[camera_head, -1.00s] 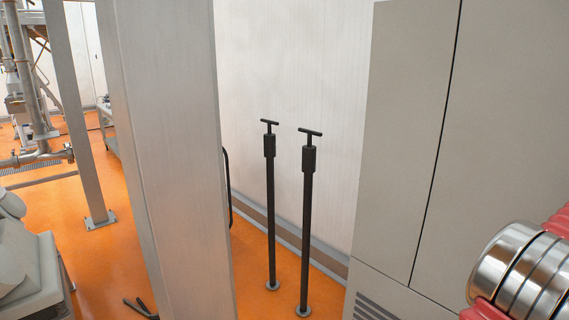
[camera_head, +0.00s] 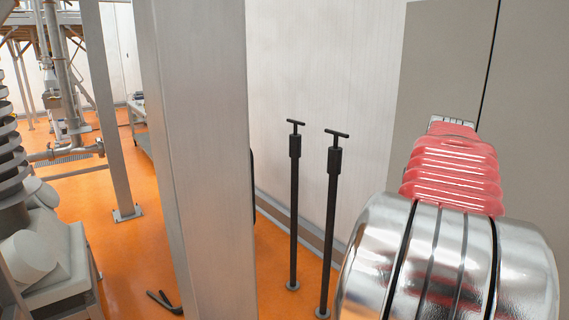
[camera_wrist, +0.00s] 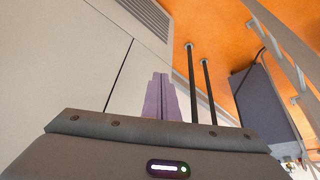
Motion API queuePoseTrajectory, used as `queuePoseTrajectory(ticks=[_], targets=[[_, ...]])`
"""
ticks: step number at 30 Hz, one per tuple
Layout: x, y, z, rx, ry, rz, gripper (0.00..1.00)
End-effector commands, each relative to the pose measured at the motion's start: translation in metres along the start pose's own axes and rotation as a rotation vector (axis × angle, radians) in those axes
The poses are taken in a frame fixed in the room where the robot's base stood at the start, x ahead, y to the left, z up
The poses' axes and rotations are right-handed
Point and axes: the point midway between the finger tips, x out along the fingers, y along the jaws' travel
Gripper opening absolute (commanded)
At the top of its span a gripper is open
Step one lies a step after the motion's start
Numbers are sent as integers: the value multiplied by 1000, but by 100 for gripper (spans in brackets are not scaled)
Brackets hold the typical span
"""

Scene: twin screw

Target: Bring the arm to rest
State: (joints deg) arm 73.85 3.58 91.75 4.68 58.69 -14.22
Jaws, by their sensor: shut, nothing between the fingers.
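My arm shows in the head view as a large chrome ring joint (camera_head: 395,262) with a ribbed red section (camera_head: 455,165) above it, at the lower right. My gripper is not visible in the head view. In the wrist view my gripper (camera_wrist: 160,80) shows as two pale purple fingers side by side, shut with nothing held. They point towards the cabinet and the wall base, apart from the two dark posts.
Two black T-handled posts, the left (camera_head: 294,210) and the right (camera_head: 331,220), stand on the orange floor (camera_head: 150,262). A grey column (camera_head: 200,150) stands left of them. A beige cabinet (camera_head: 440,70) is behind my arm. Grey sacks (camera_head: 35,255) lie at far left.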

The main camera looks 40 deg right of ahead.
Motion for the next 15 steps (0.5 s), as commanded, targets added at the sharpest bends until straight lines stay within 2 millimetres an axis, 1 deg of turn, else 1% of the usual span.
queuePoseTrajectory(ticks=[1,3,5,6,8,9,11,12,15], targets=[[-6,-23,2,-28,8,-13,0],[-13,-51,6,-61,16,-29,0],[-19,-74,11,-88,22,-43,0],[-23,-90,14,-107,27,-53,0],[-29,-111,21,-135,34,-68,0],[-32,-126,26,-153,36,-78,0],[-39,-147,35,-182,42,-94,0],[-43,-160,42,-201,45,-105,0],[-52,-193,61,-250,50,-133,0]])
